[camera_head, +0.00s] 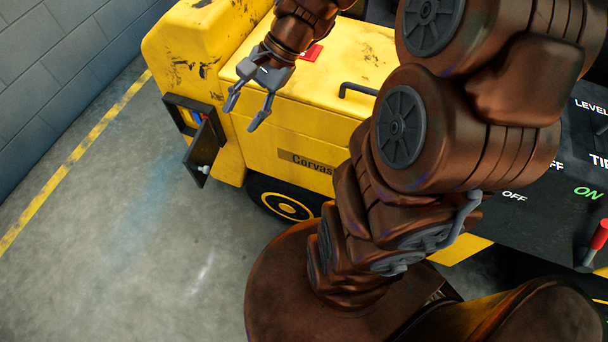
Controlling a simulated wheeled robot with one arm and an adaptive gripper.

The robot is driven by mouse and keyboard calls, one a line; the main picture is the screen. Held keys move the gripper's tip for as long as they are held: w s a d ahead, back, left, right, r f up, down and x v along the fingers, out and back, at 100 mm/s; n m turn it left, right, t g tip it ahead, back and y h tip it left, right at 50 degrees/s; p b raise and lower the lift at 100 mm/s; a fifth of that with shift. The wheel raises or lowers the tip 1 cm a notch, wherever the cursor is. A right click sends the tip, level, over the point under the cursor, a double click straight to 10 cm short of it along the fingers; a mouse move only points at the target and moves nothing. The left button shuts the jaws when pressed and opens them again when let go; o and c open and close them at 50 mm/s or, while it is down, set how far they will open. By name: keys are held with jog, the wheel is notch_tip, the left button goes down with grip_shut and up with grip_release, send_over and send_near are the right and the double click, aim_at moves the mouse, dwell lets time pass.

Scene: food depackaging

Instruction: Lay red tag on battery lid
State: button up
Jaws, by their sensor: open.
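The red tag (311,53) lies on the yellow battery lid (285,88), toward its left back part. My gripper and wrist hide part of the tag. My gripper (247,112) is open and empty, with its two fingers apart and pointing down and to the left. In the picture it is in front of the lid's left edge; its height above the lid is hard to tell. The lid has a dark handle (357,90) to the right of my gripper.
A small dark door (203,150) stands open on the yellow vehicle's left side, below my gripper. A black panel (520,190) with switches and a red lever (598,236) is at the right. A grey block wall (50,65) is at the left, with open floor (120,260) before it.

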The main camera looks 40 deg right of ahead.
jog(key=s+f+n+g+h, duration=0.1)
jog(key=s+n+g+h, duration=0.1)
jog(key=s+n+h, duration=0.5)
jog(key=s+n, duration=0.5)
jog(key=s, duration=0.6)
jog(key=shift+d+f+n+g+h, duration=0.15)
jog(key=shift+n+g+h, duration=0.15)
jog(key=shift+n+g, duration=0.1)
